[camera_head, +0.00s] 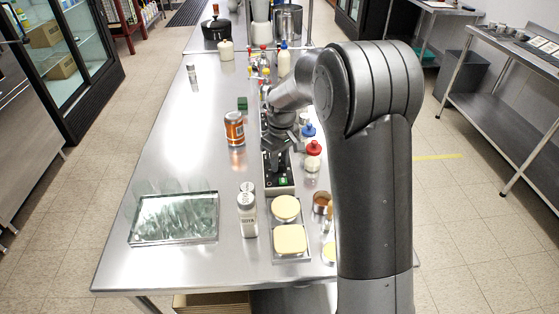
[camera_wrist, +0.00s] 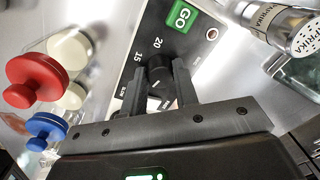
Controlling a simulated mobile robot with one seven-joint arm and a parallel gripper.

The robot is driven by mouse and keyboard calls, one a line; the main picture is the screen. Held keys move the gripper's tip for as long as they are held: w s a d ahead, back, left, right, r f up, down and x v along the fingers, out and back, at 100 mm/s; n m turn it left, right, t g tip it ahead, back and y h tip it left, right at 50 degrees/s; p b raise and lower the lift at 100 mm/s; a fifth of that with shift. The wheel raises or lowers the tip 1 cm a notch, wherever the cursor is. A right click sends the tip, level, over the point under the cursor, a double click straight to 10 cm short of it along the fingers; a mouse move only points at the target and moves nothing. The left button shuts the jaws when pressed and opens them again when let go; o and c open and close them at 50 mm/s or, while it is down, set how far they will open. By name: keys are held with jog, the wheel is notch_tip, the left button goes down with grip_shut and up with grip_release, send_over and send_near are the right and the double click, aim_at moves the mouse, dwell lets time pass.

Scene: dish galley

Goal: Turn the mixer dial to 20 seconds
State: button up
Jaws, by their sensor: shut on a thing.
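The mixer dial (camera_wrist: 160,70) is a black round knob on a dark panel (camera_wrist: 140,40). It shows in the wrist view between the fingers of my gripper (camera_wrist: 160,88), which is shut on it. White numbers 20 and 15 are printed beside the dial. A small light mark shows on the dial, but I cannot tell which number it points at. A green GO button (camera_wrist: 182,16) is on the same panel. In the head view my gripper (camera_head: 277,160) is over the far part of the panel (camera_head: 279,189) and hides the dial.
Red-topped (camera_head: 313,149) and blue-topped (camera_head: 308,130) bottles stand close right of the panel. An orange can (camera_head: 235,129) and a shaker (camera_head: 247,210) stand to the left. The table's left middle is clear.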

jog(key=m, duration=0.6)
jog(key=shift+m, duration=0.3)
jog(key=m, duration=0.6)
jog(key=shift+t, duration=0.3)
jog(key=m, duration=0.6)
jog(key=shift+s+a+m, duration=0.1)
jog(key=shift+m, duration=0.2)
jog(key=m, duration=0.7)
jog(key=o, duration=1)
